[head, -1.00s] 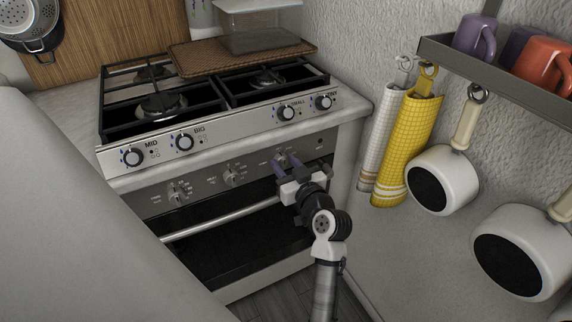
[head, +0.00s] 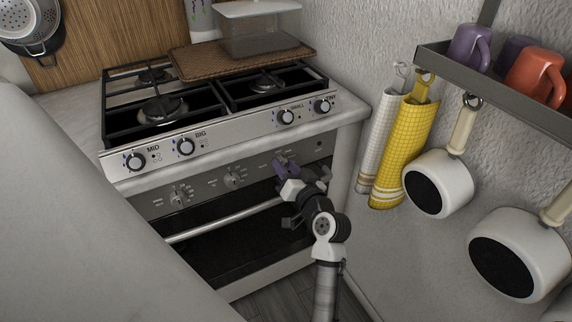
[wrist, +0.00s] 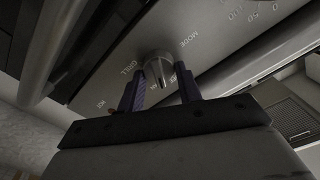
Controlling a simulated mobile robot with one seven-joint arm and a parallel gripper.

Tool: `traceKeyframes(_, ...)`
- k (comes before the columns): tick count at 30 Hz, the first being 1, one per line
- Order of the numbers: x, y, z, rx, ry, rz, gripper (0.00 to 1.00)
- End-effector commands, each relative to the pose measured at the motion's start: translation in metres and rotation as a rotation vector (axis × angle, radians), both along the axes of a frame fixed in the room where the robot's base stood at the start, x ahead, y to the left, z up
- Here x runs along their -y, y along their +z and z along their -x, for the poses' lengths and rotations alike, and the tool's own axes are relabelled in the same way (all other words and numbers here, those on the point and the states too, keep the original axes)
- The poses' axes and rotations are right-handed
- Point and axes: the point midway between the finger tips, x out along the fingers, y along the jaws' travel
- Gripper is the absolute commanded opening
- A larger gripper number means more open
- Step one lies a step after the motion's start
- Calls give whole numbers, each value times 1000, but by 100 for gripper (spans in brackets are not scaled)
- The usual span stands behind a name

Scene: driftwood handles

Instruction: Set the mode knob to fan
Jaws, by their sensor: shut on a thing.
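The mode knob (wrist: 158,66) is a metal knob on the grey oven panel (wrist: 215,45), beside the printed word MODE in the wrist view. My gripper (wrist: 160,88) has its two purple fingers on either side of the knob, shut on it. GRILL is legible next to the left finger; other marks are partly hidden or too small to read, so I cannot tell the exact setting. In the head view my gripper (head: 298,170) is at the right part of the oven panel and covers this knob.
Two other oven knobs (head: 180,196) (head: 232,178) are to the left. The oven handle bar (head: 225,222) runs just below. Burner knobs (head: 286,117) line the stove front above. Towels (head: 405,145) and white pans (head: 437,184) hang on the right wall.

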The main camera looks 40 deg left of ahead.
Motion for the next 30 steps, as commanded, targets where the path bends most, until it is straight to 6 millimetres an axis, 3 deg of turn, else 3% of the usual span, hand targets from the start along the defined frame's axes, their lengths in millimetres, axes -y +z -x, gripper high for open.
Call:
traceKeyframes(13, 1, 0, -2, -223, -1, -93, 12)
traceKeyframes(30, 1, -1, -2, -257, -2, -108, 12)
